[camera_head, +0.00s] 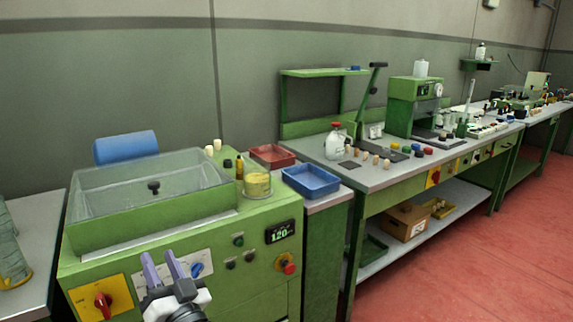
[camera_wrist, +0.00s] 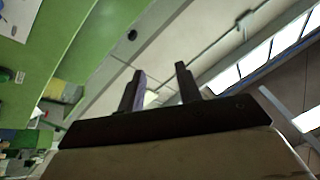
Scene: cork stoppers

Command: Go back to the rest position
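My gripper (camera_head: 163,268) shows at the bottom of the head view, in front of the green machine with the clear-lidded basin. Its two purple-grey fingers point up and stand apart, with nothing between them. In the wrist view my gripper (camera_wrist: 160,88) also has its fingers apart and empty, against the ceiling and a green surface. Cork stoppers (camera_head: 365,155) stand in a row on the grey bench to the right, away from my gripper.
The green machine (camera_head: 205,250) has knobs and a display on its front. A red tray (camera_head: 272,151) and a blue tray (camera_head: 311,190) sit at its right. A grey bench (camera_head: 385,178) runs along the wall. The red floor (camera_head: 470,260) at the right is clear.

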